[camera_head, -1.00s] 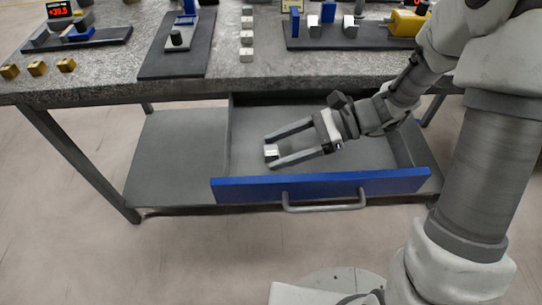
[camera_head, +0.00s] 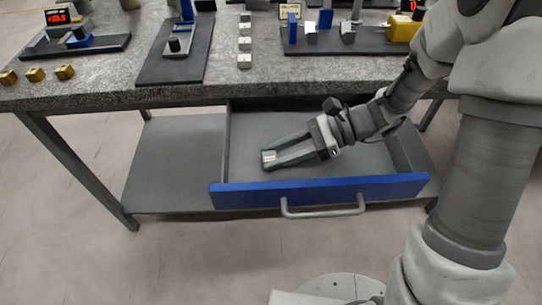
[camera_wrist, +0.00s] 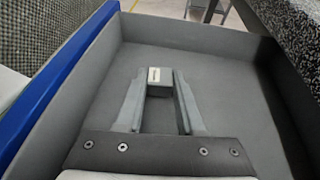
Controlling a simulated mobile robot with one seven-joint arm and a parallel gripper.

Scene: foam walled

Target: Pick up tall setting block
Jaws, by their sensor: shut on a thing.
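The tall setting block (camera_head: 269,156) is a small pale metal block inside the open drawer. My gripper (camera_head: 268,160) reaches into the drawer from the right and is shut on the block at its fingertips. In the wrist view the block (camera_wrist: 154,76) sits between the two finger ends of my gripper (camera_wrist: 154,84), its light top face showing a dark line or mark. Its lower part is hidden, so I cannot tell whether it touches the drawer floor.
The drawer (camera_head: 320,190) has a blue front with a grey handle and grey walls around my gripper. The stone worktop (camera_head: 110,85) overhangs its back. On the worktop stand brass blocks (camera_head: 36,74), a column of pale blocks (camera_head: 245,44) and dark trays with gauges.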

